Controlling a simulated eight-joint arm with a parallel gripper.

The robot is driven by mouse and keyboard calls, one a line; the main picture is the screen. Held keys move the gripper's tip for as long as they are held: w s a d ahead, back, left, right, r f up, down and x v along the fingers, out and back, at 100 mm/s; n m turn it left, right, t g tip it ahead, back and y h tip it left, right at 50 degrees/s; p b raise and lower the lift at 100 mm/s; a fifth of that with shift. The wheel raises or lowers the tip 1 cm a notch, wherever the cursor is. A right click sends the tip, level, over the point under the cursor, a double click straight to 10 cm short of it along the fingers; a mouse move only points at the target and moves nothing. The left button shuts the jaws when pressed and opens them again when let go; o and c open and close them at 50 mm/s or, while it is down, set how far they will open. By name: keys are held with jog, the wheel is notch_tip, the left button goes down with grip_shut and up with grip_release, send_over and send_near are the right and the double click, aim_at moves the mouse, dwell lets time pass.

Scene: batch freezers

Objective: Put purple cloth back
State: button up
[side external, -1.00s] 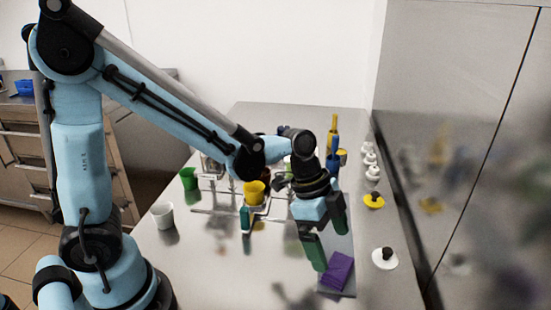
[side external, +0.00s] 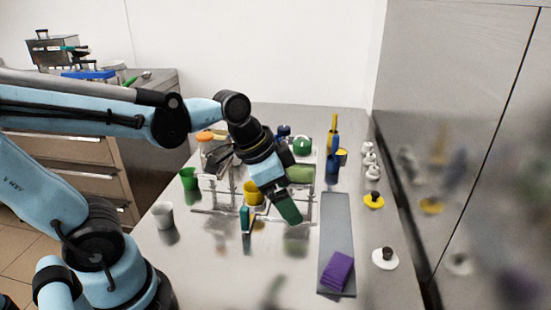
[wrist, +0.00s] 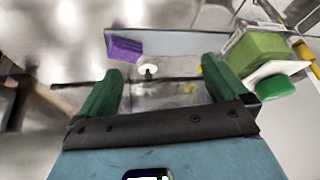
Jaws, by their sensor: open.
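The purple cloth (side external: 337,270) is a folded block lying on the near end of a long grey tray (side external: 337,213) at the right of the steel table. In the wrist view the cloth (wrist: 124,48) lies beyond the left fingertip, apart from it, on the left end of the tray (wrist: 185,43). My gripper (side external: 292,198) has green fingers and is above the table, left of the tray. It also shows in the wrist view (wrist: 160,80), open with nothing between its fingers.
A clear rack with a green block (side external: 300,173) and a yellow cup (side external: 253,190) stands left of the tray. A green cup (side external: 188,178) and a white cup (side external: 163,214) stand further left. White and yellow knobbed pieces (side external: 385,258) line the right edge beside the wall.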

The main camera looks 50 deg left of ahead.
jog(key=a+n, duration=0.1)
jog(key=n, duration=0.1)
jog(key=s+a+n+t+y, duration=0.1)
jog(key=s+a+n+t, duration=0.1)
jog(key=a+n, duration=0.1)
jog(key=shift+s+n+y, duration=0.1)
jog(key=shift+n+y, duration=0.2)
jog(key=shift+y, duration=0.1)
